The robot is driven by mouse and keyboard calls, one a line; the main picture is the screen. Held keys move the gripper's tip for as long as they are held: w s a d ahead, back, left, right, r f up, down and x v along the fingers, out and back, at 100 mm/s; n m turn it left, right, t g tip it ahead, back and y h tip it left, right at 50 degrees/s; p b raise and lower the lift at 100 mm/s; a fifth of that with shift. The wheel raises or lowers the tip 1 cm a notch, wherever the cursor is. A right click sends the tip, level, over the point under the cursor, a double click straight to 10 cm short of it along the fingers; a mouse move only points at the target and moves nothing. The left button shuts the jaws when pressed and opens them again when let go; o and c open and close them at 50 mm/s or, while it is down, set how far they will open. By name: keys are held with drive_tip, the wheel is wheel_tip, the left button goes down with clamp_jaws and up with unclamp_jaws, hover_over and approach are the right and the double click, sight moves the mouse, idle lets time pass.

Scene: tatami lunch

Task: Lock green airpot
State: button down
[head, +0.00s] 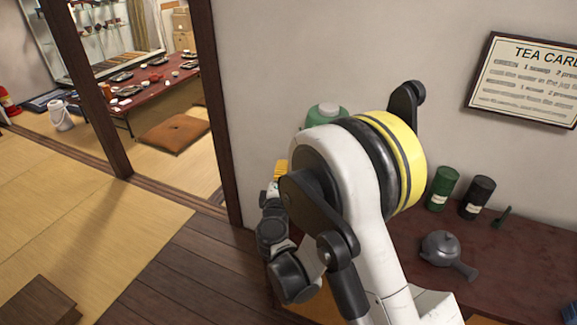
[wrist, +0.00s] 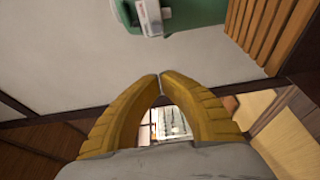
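The green airpot (head: 327,113) stands near the wall in the head view. Only its rounded green top shows; my arm hides the rest. In the wrist view its green body (wrist: 197,14) is at the top edge, cut off by the frame, with a pale grey part bearing a small red mark (wrist: 150,16) on its left side. My gripper (wrist: 160,76) has its yellow fingertips together, with nothing between them, and is apart from the airpot. In the head view a bit of my gripper's yellow (head: 281,169) shows left of my arm. The airpot's lock cannot be made out.
On the dark red table (head: 510,260) stand a green canister (head: 441,189), a black canister (head: 477,198) and a grey teapot (head: 440,247). A sign (head: 527,82) hangs on the wall. Wooden slats (wrist: 268,28) are beside the airpot. Wooden floor (head: 185,270) is clear at left.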

drive_tip(key=w+d+b, duration=0.4)
drive_tip(key=w, duration=0.2)
drive_tip(key=shift+w, duration=0.3)
